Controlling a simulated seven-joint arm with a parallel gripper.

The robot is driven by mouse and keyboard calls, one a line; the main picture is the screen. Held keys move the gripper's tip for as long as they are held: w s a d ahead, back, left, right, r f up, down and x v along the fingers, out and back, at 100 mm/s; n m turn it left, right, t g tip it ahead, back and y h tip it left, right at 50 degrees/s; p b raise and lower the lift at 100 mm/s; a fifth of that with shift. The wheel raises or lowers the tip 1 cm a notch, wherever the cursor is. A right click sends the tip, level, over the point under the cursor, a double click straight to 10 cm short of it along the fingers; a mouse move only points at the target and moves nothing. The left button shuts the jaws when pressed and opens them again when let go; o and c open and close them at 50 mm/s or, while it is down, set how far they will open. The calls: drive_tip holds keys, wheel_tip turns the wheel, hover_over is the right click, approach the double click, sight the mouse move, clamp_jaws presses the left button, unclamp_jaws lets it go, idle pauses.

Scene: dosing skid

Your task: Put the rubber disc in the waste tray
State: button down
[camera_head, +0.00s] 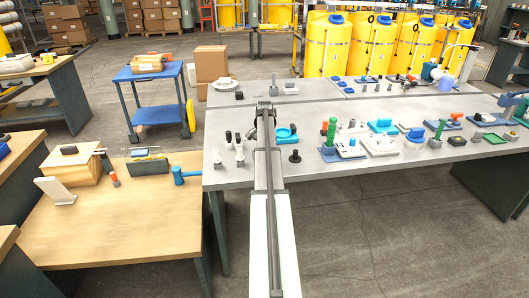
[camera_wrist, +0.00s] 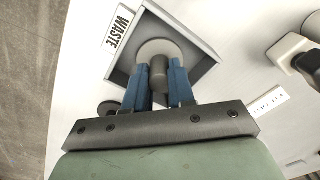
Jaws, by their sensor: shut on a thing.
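In the wrist view the waste tray (camera_wrist: 207,66) is a square grey tray with a white WASTE label (camera_wrist: 119,29) at its upper left edge. My gripper (camera_wrist: 159,88) has its two blue fingers shut on a grey stub, over the tray. A pale round disc (camera_wrist: 154,46), which I take for the rubber disc, shows at the stub's far end. It overlaps the tray's inside in the picture; I cannot tell whether it touches the floor of the tray. In the head view my gripper (camera_head: 265,106) is over the grey bench, and the arm hides the tray and disc.
The grey bench (camera_head: 330,175) holds a blue round part (camera_head: 286,133) and a black knobbed piece (camera_head: 295,156) to the right of my arm. Several fixtures crowd the bench farther right. A wooden table (camera_head: 120,235) with a blue mallet (camera_head: 179,176) stands at left.

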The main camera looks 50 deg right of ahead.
drive_tip(key=shift+f, duration=0.1)
drive_tip(key=c, duration=1)
unclamp_jaws()
drive_tip(key=shift+o, duration=0.2)
wheel_tip(320, 180, up, 12)
